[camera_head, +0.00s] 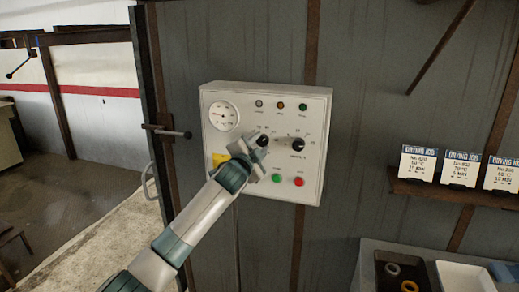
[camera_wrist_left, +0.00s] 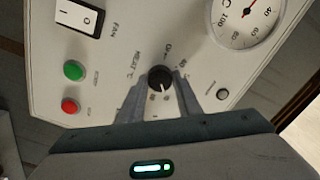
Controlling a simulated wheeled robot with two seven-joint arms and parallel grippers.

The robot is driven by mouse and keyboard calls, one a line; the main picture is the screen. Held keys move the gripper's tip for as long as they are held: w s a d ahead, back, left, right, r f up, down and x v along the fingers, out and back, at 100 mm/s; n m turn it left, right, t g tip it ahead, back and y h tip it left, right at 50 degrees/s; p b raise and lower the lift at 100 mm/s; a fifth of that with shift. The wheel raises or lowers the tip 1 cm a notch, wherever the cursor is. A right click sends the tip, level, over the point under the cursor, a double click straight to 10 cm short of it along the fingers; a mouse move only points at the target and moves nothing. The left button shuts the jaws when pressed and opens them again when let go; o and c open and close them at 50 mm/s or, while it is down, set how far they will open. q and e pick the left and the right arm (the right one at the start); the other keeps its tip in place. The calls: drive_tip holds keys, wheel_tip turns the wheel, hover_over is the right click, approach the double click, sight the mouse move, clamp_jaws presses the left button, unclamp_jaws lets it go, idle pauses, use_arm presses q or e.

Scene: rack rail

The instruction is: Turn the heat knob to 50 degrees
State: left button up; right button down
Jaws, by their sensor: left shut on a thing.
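The heat knob (camera_head: 263,140) is a small black round knob on the white control panel (camera_head: 315,112), partly hidden behind my gripper. My left gripper (camera_head: 257,146) reaches the panel from below left. In the left wrist view the knob (camera_wrist_left: 160,76) sits between the two grey fingertips of my gripper (camera_wrist_left: 160,84), which are shut on its sides. A white pointer line shows on the knob, toward the lower side of that picture. The label "HEAT °C" is beside it. The scale numbers are too small or covered to read surely. My right gripper is not in view.
A dial gauge (camera_head: 224,116) is upper left; a green button (camera_head: 277,178) and red button (camera_head: 299,181) are below. A shelf with cards (camera_head: 460,168) and trays (camera_head: 400,258) stand at the right.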

use_arm(q)
drive_tip(key=n+b, duration=0.1)
drive_tip(key=n, duration=0.2)
drive_tip(key=shift+d+f+n, duration=0.1)
drive_tip(key=shift+f+n, duration=0.05)
drive_tip(key=shift+n, duration=0.25)
drive_tip(key=n+b, duration=0.1)
drive_tip(key=n, duration=0.1)
drive_tip(key=shift+n, duration=0.4)
drive_tip(key=n, duration=0.3)
drive_tip(key=shift+b, duration=0.35)
drive_tip(key=shift+n, duration=1.9)
drive_tip(key=o, duration=1)
drive_tip(key=shift+o, duration=0.2)
